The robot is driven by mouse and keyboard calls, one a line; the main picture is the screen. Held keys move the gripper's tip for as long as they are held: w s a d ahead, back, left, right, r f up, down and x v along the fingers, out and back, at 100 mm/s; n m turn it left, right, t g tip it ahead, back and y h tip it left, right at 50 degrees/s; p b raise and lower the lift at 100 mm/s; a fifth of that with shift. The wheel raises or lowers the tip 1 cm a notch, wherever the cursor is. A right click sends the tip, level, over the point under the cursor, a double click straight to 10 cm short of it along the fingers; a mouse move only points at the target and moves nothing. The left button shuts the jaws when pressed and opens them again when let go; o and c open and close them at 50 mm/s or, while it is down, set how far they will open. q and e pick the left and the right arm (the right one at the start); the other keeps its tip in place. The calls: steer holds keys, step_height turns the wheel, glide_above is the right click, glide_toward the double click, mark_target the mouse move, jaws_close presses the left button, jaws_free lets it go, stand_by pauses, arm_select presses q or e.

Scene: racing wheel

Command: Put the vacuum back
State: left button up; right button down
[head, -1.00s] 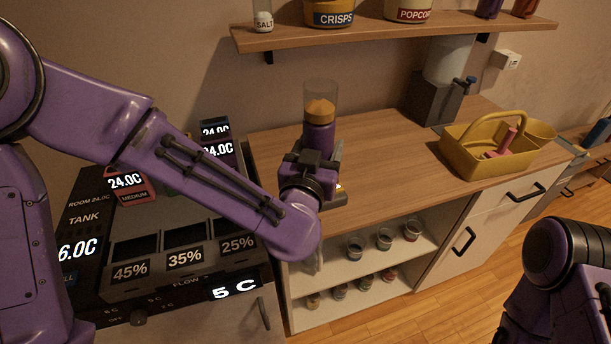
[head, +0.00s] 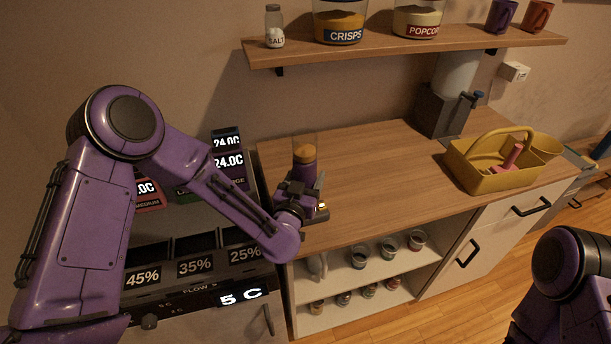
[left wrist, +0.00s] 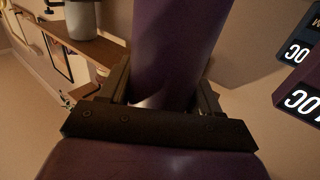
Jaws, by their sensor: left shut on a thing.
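The vacuum (head: 305,160) is a purple cylinder with an orange-yellow band and a clear upper part. It stands roughly upright at the left end of the wooden counter. My left gripper (head: 302,184) is shut around its purple body, which fills the middle of the left wrist view (left wrist: 178,45) between the dark fingers. The vacuum's lower end is hidden behind the gripper, so I cannot tell whether it touches the counter. My right arm shows at the lower right, but its gripper is out of view.
A wooden counter (head: 375,180) has clear room in its middle. A yellow caddy (head: 480,178) and a dark dispenser (head: 437,112) stand at its right. A wall shelf (head: 400,42) holds jars above. A black machine with displays (head: 195,265) stands left of the counter.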

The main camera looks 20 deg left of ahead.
arm_select(q)
steer(key=shift+f, duration=0.15)
steer(key=o, duration=1.1)
steer(key=shift+c, duration=0.2)
steer(key=shift+r, duration=0.35)
steer(key=s+b, duration=0.2)
steer(key=s, duration=1)
steer(key=shift+f+b, duration=0.15)
steer(key=shift+b, duration=0.25)
